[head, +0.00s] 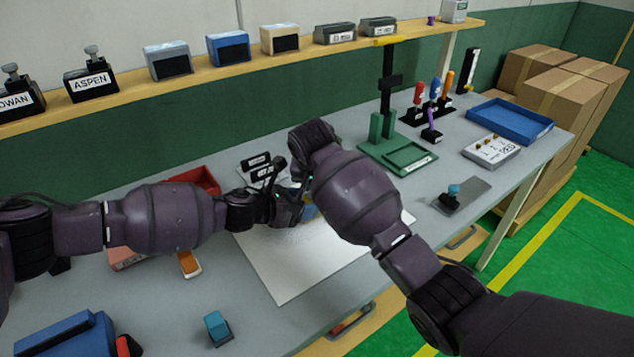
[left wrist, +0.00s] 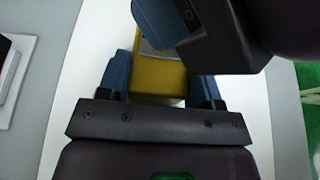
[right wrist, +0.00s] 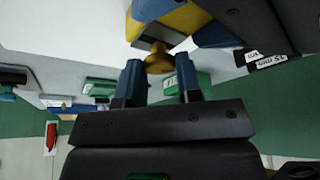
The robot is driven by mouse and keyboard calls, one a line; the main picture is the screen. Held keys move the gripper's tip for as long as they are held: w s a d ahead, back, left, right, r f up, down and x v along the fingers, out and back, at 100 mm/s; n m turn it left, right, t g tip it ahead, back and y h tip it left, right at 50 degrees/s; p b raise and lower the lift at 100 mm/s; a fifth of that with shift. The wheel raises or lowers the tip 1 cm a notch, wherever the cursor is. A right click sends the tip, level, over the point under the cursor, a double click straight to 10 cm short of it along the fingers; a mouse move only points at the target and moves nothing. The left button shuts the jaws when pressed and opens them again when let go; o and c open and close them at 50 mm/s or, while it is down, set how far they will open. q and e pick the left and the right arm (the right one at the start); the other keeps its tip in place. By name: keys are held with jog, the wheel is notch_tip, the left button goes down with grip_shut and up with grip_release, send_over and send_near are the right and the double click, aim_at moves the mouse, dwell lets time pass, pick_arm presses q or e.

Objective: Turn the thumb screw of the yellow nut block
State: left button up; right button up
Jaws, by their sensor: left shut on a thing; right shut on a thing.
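The yellow nut block (left wrist: 158,82) sits between the blue fingers of my left gripper (left wrist: 162,92), which is shut on it. The block also shows at the top of the right wrist view (right wrist: 182,20), with a grey metal face. The brass-coloured thumb screw (right wrist: 158,62) projects from that face. My right gripper (right wrist: 158,82) has its blue fingertips on either side of the screw head and is shut on it. In the head view my left gripper (head: 285,207) is over the white sheet; my right arm hides most of the block and the screw.
The white sheet (head: 285,275) lies on the grey bench. A green stand (head: 370,157), screwdrivers in a black rack (head: 433,108) and a blue tray (head: 510,120) are to the right. A red bin (head: 205,180) and a teal-topped block (head: 217,326) are to the left.

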jog(key=o, duration=0.9)
jog(key=shift+o, duration=0.2)
jog(key=v, duration=1.2)
jog(key=shift+w+r, duration=0.1)
